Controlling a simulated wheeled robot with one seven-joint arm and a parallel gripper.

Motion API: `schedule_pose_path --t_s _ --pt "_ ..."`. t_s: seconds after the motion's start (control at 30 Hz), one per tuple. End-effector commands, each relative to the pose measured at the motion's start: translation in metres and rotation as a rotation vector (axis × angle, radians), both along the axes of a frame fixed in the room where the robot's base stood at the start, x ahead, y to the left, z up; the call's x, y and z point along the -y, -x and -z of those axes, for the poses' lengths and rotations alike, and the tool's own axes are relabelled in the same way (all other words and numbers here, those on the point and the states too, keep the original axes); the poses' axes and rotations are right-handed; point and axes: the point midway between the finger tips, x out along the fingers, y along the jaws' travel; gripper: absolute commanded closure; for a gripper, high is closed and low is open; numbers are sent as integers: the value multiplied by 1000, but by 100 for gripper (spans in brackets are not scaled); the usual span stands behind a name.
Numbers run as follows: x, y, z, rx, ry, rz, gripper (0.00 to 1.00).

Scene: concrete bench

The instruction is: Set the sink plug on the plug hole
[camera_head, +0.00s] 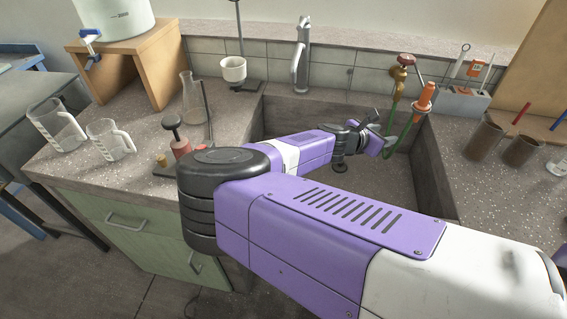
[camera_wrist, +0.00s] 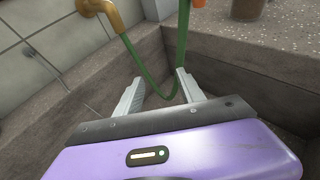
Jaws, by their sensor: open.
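The sink basin (camera_head: 375,190) is dark grey stone, sunk into the bench, and lies partly behind my arm. My gripper (camera_head: 388,143) reaches over the basin towards its back right corner. In the wrist view my gripper (camera_wrist: 160,80) is open, with its two grey fingers apart and nothing visibly held. A green hose (camera_wrist: 155,85) hangs in a loop beyond the fingers; I cannot tell whether it touches them. I cannot make out the sink plug or the plug hole in either view; my arm covers much of the basin floor.
A brass tap (camera_head: 399,75) with the green hose and an orange nozzle (camera_head: 424,97) stands at the back right. A tall grey faucet (camera_head: 301,60) is behind the basin. Glass jugs (camera_head: 110,140), a flask (camera_head: 193,100) and a red-based stand (camera_head: 179,143) occupy the left bench.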

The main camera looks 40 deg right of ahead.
Motion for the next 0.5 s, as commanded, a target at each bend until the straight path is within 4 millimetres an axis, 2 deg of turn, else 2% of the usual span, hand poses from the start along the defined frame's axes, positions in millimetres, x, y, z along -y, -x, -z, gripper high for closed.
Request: schedule_pose_path --t_s 0.2,0.5 --pt "-26 -25 15 -3 -6 -166 54" --pt "-71 -53 25 -1 -17 -381 54"
